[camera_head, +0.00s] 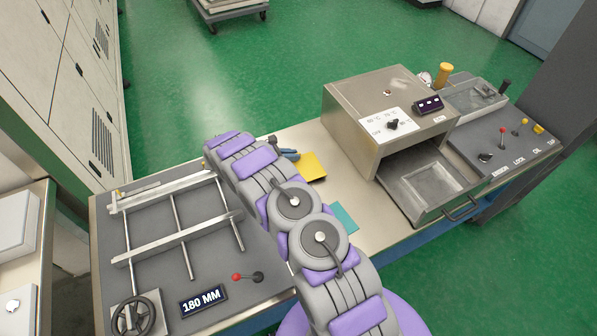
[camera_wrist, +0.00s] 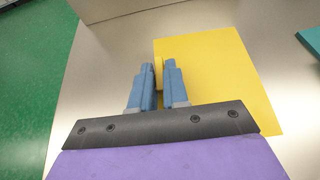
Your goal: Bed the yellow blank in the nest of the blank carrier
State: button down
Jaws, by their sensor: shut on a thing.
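The yellow blank (camera_head: 312,167) is a flat square sheet over the bare metal bench, left of the oven; it also shows in the wrist view (camera_wrist: 215,75). My gripper (camera_head: 291,155) is at its left edge. In the wrist view its two blue fingers (camera_wrist: 159,72) are shut on a narrow yellow part at that edge. I cannot tell whether the blank touches the bench. A pulled-out metal tray with a handle (camera_head: 452,203), apparently the blank carrier, stands under the oven to the right.
A teal sheet (camera_head: 344,217) lies on the bench (camera_head: 376,235) nearer me, right of my arm. The oven housing (camera_head: 350,100) rises above the tray. A rail frame (camera_head: 178,220) with a handwheel is at left. Levers (camera_head: 502,137) stand at far right.

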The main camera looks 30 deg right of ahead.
jog(key=shift+r+p, duration=0.55)
jog(key=shift+r, duration=1.2)
